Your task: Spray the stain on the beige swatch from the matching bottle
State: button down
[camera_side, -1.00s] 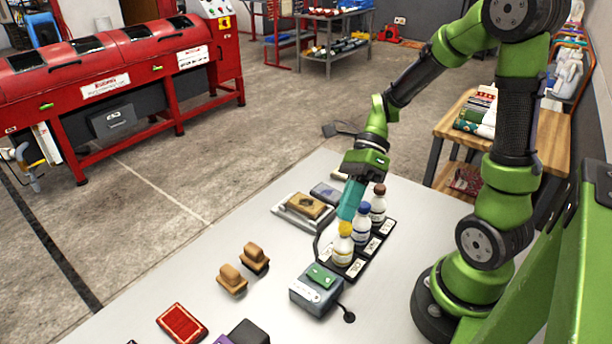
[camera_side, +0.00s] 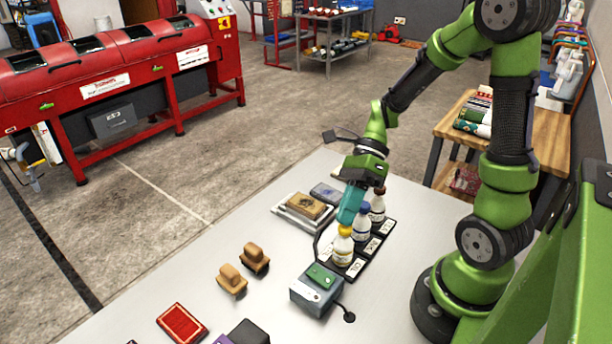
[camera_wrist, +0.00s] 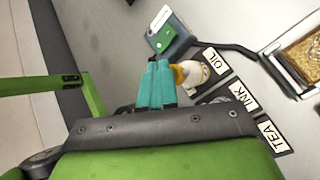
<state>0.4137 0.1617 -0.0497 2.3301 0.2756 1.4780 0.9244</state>
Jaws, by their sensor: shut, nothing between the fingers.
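My gripper (camera_side: 345,222) has its teal fingers closed and empty, tips right by the yellow cap of the nearest bottle (camera_side: 343,249). The wrist view shows the closed fingers (camera_wrist: 158,66) beside that bottle (camera_wrist: 192,73); whether they touch is unclear. A blue-capped bottle (camera_side: 361,229) and a brown-capped bottle (camera_side: 378,209) stand behind it, upright in a dark rack (camera_side: 350,272). The rack labels read OIL (camera_wrist: 215,60), INK (camera_wrist: 243,95) and TEA (camera_wrist: 272,135); OIL is by the yellow-capped bottle. The beige swatch (camera_side: 306,205) with a darker mark lies on a raised board; part shows in the wrist view (camera_wrist: 309,58).
A grey-blue box with a green pad (camera_side: 318,290) stands in front of the rack. Two tan wooden-looking blocks (camera_side: 232,279) and a red patterned swatch (camera_side: 182,323) lie left on the pale table. A bluish swatch (camera_side: 327,193) lies behind the beige one.

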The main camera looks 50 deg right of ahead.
dwell(0.3)
jog(key=shift+r, duration=0.7)
jog(key=shift+r, duration=0.15)
jog(key=shift+r, duration=2.85)
jog(key=shift+r, duration=0.1)
jog(key=shift+f, duration=3.15)
jog(key=shift+f, duration=0.4)
